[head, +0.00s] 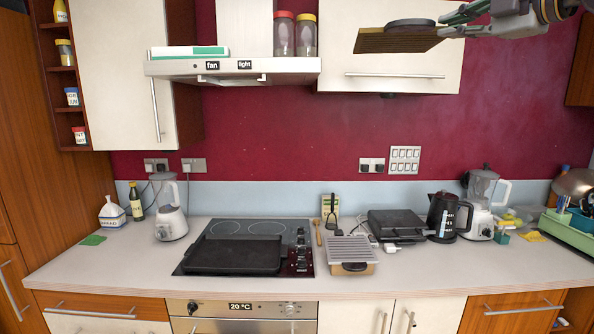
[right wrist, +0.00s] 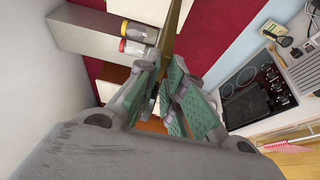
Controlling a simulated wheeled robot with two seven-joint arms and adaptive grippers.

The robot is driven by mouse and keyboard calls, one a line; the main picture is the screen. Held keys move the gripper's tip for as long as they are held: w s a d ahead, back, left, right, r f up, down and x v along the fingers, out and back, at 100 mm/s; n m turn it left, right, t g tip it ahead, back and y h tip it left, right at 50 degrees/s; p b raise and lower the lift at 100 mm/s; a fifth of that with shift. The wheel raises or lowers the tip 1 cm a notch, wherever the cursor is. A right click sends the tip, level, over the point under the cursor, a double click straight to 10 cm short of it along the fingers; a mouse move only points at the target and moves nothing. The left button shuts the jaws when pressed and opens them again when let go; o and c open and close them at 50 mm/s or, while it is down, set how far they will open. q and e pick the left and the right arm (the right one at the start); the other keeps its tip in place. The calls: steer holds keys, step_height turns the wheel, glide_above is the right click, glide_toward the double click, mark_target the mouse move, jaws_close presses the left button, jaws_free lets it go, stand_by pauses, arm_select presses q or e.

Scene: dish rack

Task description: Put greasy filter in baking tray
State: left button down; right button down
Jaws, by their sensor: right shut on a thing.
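The greasy filter (head: 385,42) is a flat brownish panel with a dark round part on its top, high at the upper right of the head view. My right gripper (head: 453,24) is shut on its right edge and holds it in the air in front of the white wall cupboard. In the right wrist view the filter (right wrist: 176,28) shows edge-on between the green fingers (right wrist: 168,88). The baking tray (head: 235,256) is black and rectangular and lies on the hob at the left, well below the filter. It looks empty. My left gripper is out of view.
The cooker hood (head: 235,68) is above the hob, with two jars (head: 284,36) on it. A grey ridged appliance (head: 348,250), a black grill (head: 403,225), a kettle (head: 447,217) and a blender (head: 483,205) stand right of the hob. The front right counter is clear.

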steer(key=w+a+f+y, duration=0.1)
steer(key=w+f, duration=0.3)
steer(key=f, duration=0.7)
steer(key=w+a+f+n+g, duration=0.1)
steer(key=w+f, duration=0.4)
steer(key=f, duration=0.5)
steer(key=w+a+f+y, duration=0.1)
steer(key=w+f, duration=0.3)
steer(key=f, duration=0.7)
steer(key=s+f, duration=0.4)
steer(key=f, duration=1.2)
steer(key=s+f, duration=0.3)
steer(key=f, duration=1.3)
steer(key=shift+s+a+f+h, duration=0.25)
steer(key=shift+s+f+h, duration=0.1)
steer(key=shift+f+h, duration=0.05)
steer(key=shift+s+d+f+t, duration=0.1)
steer(key=shift+s+f+t, duration=0.3)
steer(key=shift+f, duration=0.4)
